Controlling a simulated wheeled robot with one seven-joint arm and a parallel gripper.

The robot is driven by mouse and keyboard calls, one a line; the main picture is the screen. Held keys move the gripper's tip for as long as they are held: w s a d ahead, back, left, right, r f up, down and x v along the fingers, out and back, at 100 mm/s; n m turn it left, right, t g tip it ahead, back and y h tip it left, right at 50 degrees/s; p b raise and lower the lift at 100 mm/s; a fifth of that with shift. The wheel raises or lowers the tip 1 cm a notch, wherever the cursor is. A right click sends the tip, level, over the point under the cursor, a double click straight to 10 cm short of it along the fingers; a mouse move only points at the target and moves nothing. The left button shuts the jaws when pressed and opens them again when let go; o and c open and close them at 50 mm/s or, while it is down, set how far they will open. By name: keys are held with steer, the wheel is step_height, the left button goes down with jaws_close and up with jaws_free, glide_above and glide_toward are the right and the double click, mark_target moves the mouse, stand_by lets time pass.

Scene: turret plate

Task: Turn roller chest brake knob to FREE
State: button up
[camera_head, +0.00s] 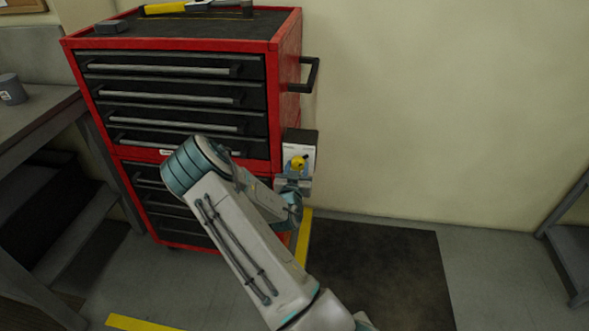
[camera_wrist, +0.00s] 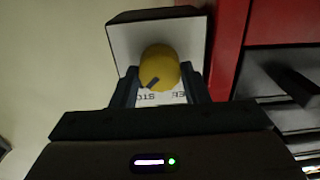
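The brake knob (camera_head: 299,163) is a yellow round knob on a pale plate (camera_head: 308,152) fixed to the right side of the red roller chest (camera_head: 287,70). In the wrist view the knob (camera_wrist: 159,67) has a dark pointer mark toward its lower left. Partly hidden lettering shows on the plate (camera_wrist: 125,40) below the knob. My gripper (camera_wrist: 160,82) is open, with one finger on each side of the knob's lower part. I cannot tell whether the fingers touch it. In the head view my gripper (camera_head: 294,180) is just below the knob, partly hidden by my arm.
A dark side handle (camera_head: 303,76) juts from the chest above the plate. Tools with a yellow handle (camera_head: 165,8) lie on the chest top. A grey bench (camera_head: 40,115) stands at left, and a grey frame (camera_head: 570,240) at right. Floor right of the chest is clear.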

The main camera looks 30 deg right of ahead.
steer(key=shift+f+n+b, duration=0.1)
steer(key=shift+n+b, duration=0.25)
steer(key=shift+n, duration=0.05)
steer(key=n+b, duration=0.2)
steer(key=shift+f+n, duration=0.1)
steer(key=shift+n, duration=0.3)
steer(key=n+b, duration=0.2)
steer(key=n, duration=0.3)
steer(key=shift+a+n, duration=0.1)
steer(key=shift+n, duration=0.2)
steer(key=n+b, duration=0.1)
steer(key=n, duration=0.3)
steer(key=n+b, duration=0.1)
steer(key=n, duration=0.3)
steer(key=shift+r+n, duration=0.2)
steer(key=shift+n, duration=0.3)
steer(key=o, duration=1)
